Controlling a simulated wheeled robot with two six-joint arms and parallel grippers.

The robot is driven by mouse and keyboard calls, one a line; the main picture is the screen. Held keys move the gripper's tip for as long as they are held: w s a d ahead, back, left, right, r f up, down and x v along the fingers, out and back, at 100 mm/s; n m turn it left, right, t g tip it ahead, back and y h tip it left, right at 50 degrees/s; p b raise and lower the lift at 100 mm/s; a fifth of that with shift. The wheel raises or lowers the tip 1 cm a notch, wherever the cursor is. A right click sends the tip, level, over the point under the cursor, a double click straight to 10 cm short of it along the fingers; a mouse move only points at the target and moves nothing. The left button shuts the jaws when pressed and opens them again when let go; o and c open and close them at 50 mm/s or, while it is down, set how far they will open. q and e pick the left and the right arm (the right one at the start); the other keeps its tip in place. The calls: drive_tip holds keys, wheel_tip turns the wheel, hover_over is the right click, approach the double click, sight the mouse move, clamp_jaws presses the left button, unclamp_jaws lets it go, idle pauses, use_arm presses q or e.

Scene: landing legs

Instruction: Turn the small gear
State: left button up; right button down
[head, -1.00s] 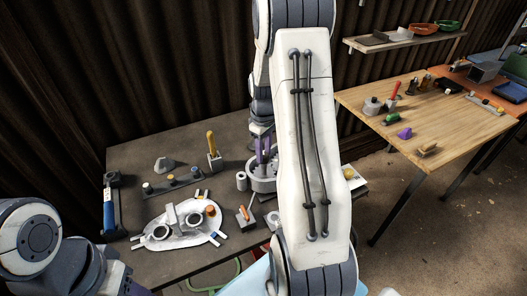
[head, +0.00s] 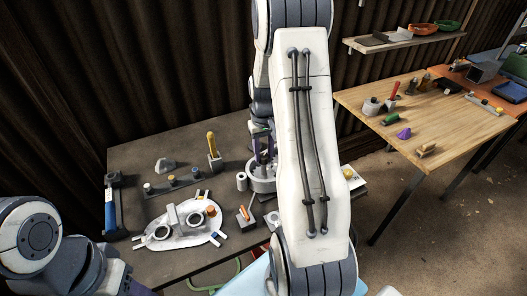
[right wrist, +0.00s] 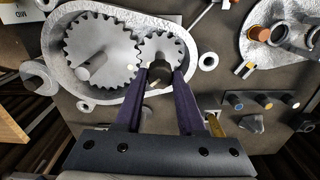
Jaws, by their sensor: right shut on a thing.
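In the right wrist view the small gear (right wrist: 163,44) is a grey toothed wheel in a light metal housing (right wrist: 190,52). It lies beside the large gear (right wrist: 112,50), which has a grey post; their teeth are close together at the near sides. My right gripper (right wrist: 163,72) has its purple fingers on either side of a dark knob (right wrist: 158,78) at the small gear's near edge, shut on it. The fingers and knob hide part of the gear. In the head view my right gripper (head: 263,157) is over the housing (head: 262,184), partly covered by my arm.
A whitish plate with rings (head: 180,224) lies on the dark table (head: 135,160). A block with an orange handle (head: 244,215), a yellow-handled tool (head: 212,145) and a blue-handled tool (head: 109,210) stand near. A wooden table (head: 420,120) is at right.

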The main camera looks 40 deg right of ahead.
drive_tip(key=m, duration=0.3)
drive_tip(key=shift+m, duration=0.4)
drive_tip(key=shift+m+p, duration=0.35)
drive_tip(key=shift+m, duration=1.55)
drive_tip(key=c, duration=0.5)
unclamp_jaws()
drive_tip(key=shift+r, duration=0.1)
wheel_tip(320, 180, up, 10)
drive_tip(key=b, duration=0.1)
drive_tip(key=shift+r+b, duration=0.2)
drive_tip(key=shift+b, duration=0.1)
